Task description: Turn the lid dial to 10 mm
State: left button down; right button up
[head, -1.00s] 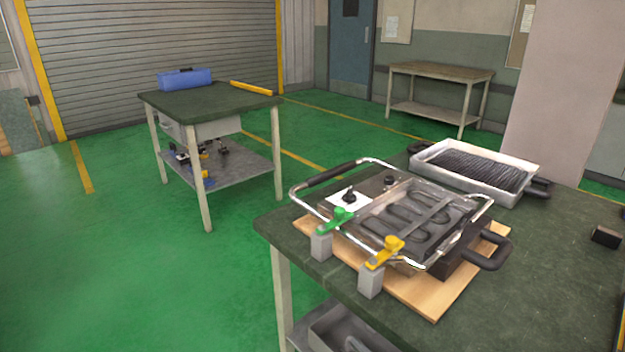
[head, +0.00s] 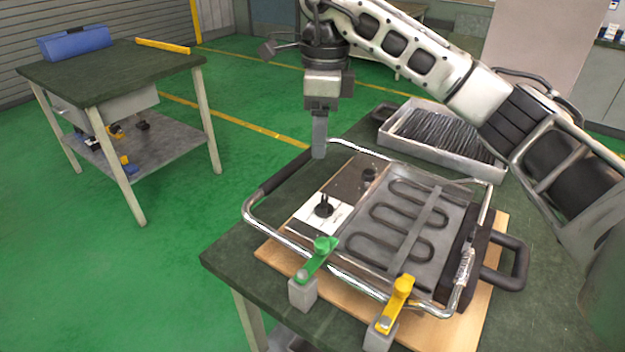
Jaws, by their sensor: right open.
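The appliance with the heating element (head: 385,225) lies on a wooden board (head: 270,255) on the green-topped workbench. A black dial (head: 323,206) sits on a white plate at the left of its top; the markings are too small to read. A second small black knob (head: 369,175) is further back on the dark panel. I cannot tell which of them is the lid dial. My right gripper (head: 319,150) is open and empty, pointing down above the back left of the appliance, behind the white-plate dial and apart from it. My left gripper is not in view.
A chrome frame with a black grip (head: 287,171) surrounds the appliance. A green clamp (head: 318,258) and a yellow clamp (head: 395,303) stand at its front edge. A metal tray (head: 455,160) with dark rods is behind. A second table (head: 110,75) stands at the left.

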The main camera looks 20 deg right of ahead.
jog(key=d, duration=0.1)
send_near(324, 200)
jog(key=f, duration=0.9)
jog(key=shift+a+f, duration=0.1)
jog(key=shift+a, duration=0.1)
jog(key=c, duration=1)
